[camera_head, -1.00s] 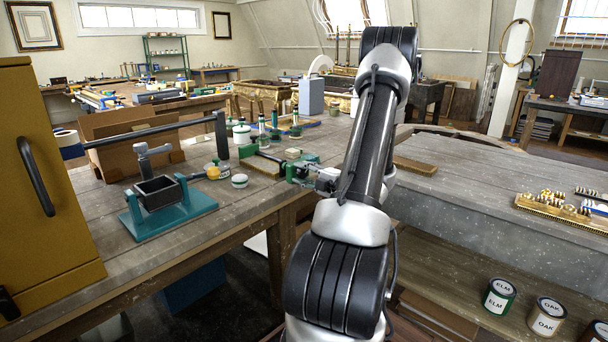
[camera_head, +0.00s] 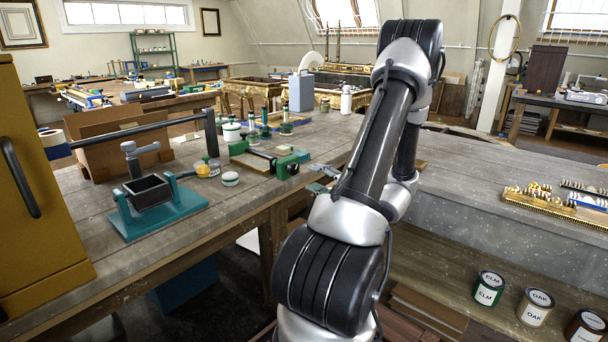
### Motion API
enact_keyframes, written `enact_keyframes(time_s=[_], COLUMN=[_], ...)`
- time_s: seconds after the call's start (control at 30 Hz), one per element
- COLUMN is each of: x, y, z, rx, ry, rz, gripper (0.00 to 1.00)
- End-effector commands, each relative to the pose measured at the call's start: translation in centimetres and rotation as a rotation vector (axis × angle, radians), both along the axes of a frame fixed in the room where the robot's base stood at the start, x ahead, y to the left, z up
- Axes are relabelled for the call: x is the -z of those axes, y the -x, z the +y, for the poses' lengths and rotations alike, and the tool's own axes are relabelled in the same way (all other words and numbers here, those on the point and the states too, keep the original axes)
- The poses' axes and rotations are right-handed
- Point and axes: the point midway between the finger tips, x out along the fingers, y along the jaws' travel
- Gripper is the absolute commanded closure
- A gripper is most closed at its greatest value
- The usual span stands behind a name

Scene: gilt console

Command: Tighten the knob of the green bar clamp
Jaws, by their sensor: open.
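The green bar clamp (camera_head: 240,149) lies on the wooden bench, with a dark bar and a green block (camera_head: 288,167) at its right end. I cannot clearly make out its knob at this size. My gripper (camera_head: 319,180) is just to the right of that end, apart from the clamp in the picture. It is open and looks empty. My forearm hides part of the bench behind it.
A yellow cabinet (camera_head: 40,190) rises at far left. Bottles and a grey canister (camera_head: 301,92) stand behind the clamp. Paint cans (camera_head: 487,289) are low at right.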

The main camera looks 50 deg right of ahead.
Motion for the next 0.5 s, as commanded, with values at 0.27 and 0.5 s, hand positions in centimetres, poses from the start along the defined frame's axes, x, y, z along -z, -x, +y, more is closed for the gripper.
enact_keyframes(time_s=[0.27, 0.5], x=[0.0, 0.0], y=[2.7, 2.8], z=[-0.2, -0.2], rx=[0.0, 0.0], ry=[0.0, 0.0], rz=[-0.001, 0.0], gripper=[0.55, 0.55])
